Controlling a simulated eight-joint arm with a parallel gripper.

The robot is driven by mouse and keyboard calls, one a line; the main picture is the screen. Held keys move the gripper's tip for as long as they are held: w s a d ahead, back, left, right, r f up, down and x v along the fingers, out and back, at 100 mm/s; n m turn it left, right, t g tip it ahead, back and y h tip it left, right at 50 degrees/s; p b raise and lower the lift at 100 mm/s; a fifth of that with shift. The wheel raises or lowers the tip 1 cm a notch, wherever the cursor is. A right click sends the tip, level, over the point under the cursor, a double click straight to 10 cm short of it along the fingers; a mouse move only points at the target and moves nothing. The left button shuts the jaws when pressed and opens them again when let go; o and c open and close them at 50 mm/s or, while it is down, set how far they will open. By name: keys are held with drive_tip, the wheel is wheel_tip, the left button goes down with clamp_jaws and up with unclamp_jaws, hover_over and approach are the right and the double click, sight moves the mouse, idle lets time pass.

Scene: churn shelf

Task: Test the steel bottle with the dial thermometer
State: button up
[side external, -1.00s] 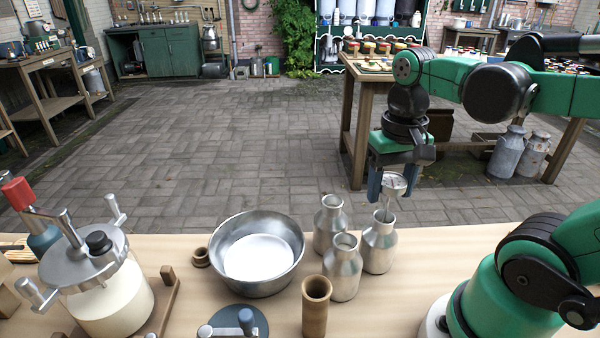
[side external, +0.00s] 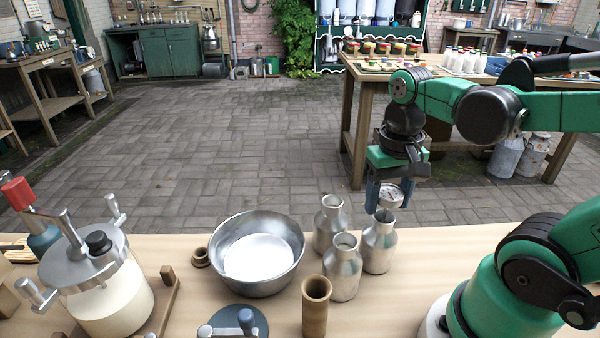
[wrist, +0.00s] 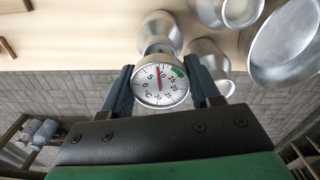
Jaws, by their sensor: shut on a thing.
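A dial thermometer (side external: 391,195) with a round white face is between the fingers of my gripper (side external: 384,193), which is shut on it. In the wrist view the dial (wrist: 160,88) faces the camera, its red needle pointing up near the 10. Three similar steel bottles stand upright on the bench: right (side external: 379,247), back left (side external: 329,225) and front (side external: 343,270). The dial is just above the mouth of the right bottle, which also shows behind the dial in the wrist view (wrist: 160,27). The stem is mostly hidden; its depth in the bottle cannot be told.
A steel bowl (side external: 259,283) stands left of the bottles. A lidded churn (side external: 103,290) is far left. The bench's back edge is close behind the bottles.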

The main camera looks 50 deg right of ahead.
sight(385, 212)
drive_tip(key=shift+f, duration=1.6)
idle(0.3)
drive_tip(key=o, duration=1.1)
drive_tip(key=c, duration=0.4)
drive_tip(key=shift+r, duration=0.1)
drive_tip(key=shift+r, duration=2.45)
